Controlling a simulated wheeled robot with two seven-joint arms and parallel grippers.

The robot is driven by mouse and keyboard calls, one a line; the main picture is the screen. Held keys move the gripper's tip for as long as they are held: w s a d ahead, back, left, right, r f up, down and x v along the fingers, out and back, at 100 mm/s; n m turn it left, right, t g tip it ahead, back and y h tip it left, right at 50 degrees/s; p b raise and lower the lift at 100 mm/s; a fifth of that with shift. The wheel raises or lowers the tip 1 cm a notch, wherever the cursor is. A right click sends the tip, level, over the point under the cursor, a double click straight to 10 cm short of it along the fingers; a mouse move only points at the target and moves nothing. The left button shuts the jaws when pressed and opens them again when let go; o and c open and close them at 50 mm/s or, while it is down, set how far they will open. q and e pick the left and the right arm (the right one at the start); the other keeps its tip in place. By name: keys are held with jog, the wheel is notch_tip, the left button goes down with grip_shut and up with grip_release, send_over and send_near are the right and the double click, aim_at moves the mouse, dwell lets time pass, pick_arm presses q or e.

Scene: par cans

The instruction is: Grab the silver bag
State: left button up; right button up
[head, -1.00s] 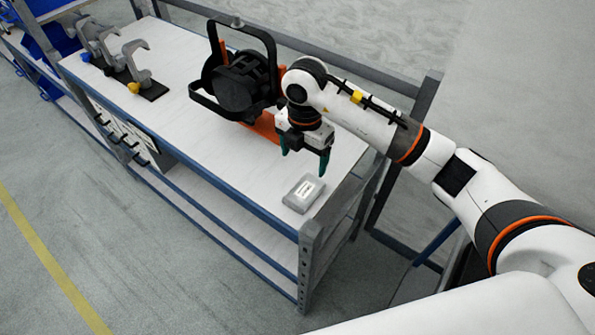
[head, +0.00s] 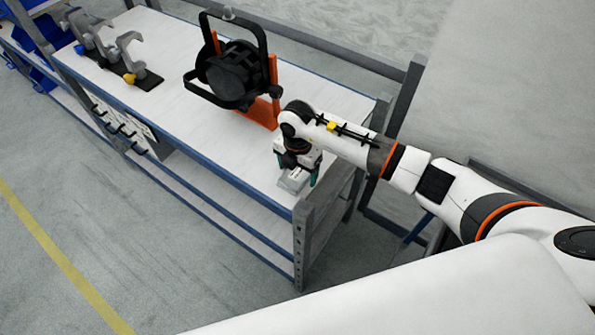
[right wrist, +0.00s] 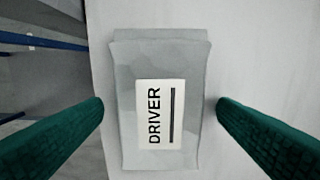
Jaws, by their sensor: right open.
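The silver bag (head: 291,181) lies flat on the bench top near its front right corner, partly hidden by my right gripper in the head view. In the right wrist view the bag (right wrist: 125,75) is grey with a white label reading "DRIVER". My right gripper (head: 296,178) is over the bag and open. In the right wrist view its two green fingers (right wrist: 160,108) stand one on each side of the bag, with a gap to it on both sides. My left gripper is not in view.
The white bench (head: 185,60) has a blue front edge and a grey corner post (head: 300,245). A black par can with an orange stand (head: 235,75) is behind the gripper. Grey clamps (head: 130,60) stand at the far left. The bench top between them is clear.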

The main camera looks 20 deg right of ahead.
jog(key=c, duration=1.1)
